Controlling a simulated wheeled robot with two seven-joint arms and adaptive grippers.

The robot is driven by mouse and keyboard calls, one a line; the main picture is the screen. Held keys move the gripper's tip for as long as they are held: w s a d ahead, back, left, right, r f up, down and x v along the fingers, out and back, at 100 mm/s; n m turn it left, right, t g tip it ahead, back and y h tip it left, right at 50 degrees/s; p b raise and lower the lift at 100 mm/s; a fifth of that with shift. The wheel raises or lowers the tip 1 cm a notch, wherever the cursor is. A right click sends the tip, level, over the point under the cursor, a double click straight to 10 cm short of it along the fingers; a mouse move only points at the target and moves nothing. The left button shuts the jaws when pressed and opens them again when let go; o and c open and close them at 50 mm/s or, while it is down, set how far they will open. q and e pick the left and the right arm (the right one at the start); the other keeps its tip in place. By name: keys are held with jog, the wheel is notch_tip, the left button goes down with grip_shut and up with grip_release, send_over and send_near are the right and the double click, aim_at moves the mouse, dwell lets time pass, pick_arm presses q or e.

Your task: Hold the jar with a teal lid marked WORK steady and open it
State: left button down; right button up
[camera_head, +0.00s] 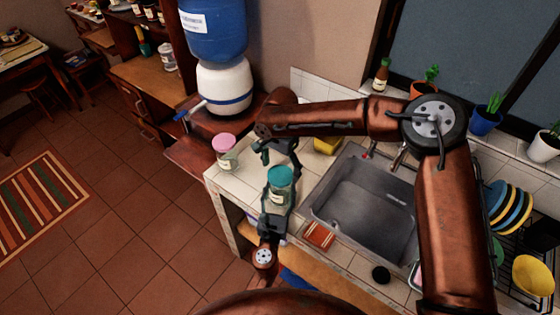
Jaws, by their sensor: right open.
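The jar with a teal lid (280,177) is upright near the front edge of the tiled counter, left of the sink. The lid is on it; a pale label shows on its side, too small to read. My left gripper (278,203) comes from below in the picture, its dark fingers on both sides of the jar's body, and looks shut on it. My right gripper (279,158) is open just above the lid, fingers pointing down. Its arm crosses over the sink from the right. I cannot tell whether its fingertips touch the lid.
A pink-lidded jar (224,151) stands to the left on the counter (247,168). The sink (372,215) is right. A yellow item (326,145) lies behind, a striped orange cloth (320,236) in front. A dish rack with plates (508,207) stands far right.

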jog(key=shift+f, duration=0.65)
jog(key=shift+c, duration=0.5)
